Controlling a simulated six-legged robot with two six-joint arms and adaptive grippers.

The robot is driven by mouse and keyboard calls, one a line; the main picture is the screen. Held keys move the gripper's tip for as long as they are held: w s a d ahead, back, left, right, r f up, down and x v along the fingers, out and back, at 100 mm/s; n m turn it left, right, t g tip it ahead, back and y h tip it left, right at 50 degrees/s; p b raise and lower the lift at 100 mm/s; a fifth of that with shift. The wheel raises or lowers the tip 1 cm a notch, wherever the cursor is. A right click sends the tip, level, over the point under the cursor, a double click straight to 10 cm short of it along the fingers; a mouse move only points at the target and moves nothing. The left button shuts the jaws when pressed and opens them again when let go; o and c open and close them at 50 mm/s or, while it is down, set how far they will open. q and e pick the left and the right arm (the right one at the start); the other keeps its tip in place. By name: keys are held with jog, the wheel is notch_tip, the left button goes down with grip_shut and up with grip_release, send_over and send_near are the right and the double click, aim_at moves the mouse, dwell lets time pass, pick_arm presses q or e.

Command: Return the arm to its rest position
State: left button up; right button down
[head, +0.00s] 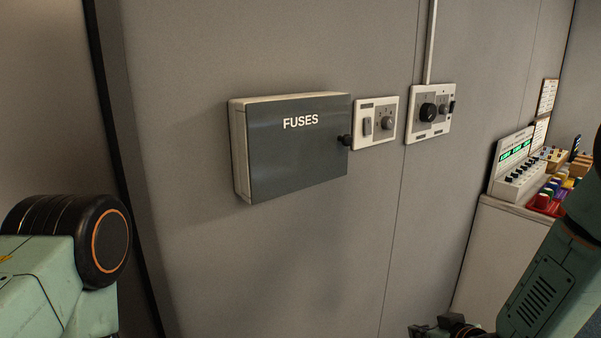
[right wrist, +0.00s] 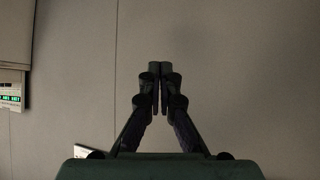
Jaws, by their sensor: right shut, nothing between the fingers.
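My right arm comes in at the lower right of the head view, and part of its gripper (head: 440,328) shows at the bottom edge. In the right wrist view the gripper (right wrist: 160,72) is shut, its fingertips together with nothing between them. Bare grey wall lies behind it there. Part of my left arm shows at the lower left of the head view; its gripper is out of the frame.
A closed fuse box (head: 297,155) marked FUSES is on the wall. Beside it are a switch plate (head: 375,123) and a plate with knobs (head: 430,114). At the right, a cabinet (head: 480,245) bears a console (head: 517,172) with green displays. The wall below the fuse box is clear.

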jog(key=s+f+m+g+h+b, duration=0.1)
jog(key=s+f+g+b, duration=0.2)
jog(key=s+f, duration=0.5)
jog(key=s+a+f+m+g+b, duration=0.1)
jog(key=s+f+g+b, duration=0.2)
jog(key=s+f, duration=0.5)
jog(key=s+f+m+g+h+b, duration=0.1)
jog(key=s+f+g+b, duration=0.2)
jog(key=s+f, duration=0.6)
jog(key=s+b, duration=0.1)
jog(key=s, duration=0.9)
jog(key=shift+s+a+g+h, duration=0.2)
jog(key=shift+g+h, duration=0.1)
jog(key=shift+g, duration=0.1)
jog(key=shift+w, duration=0.1)
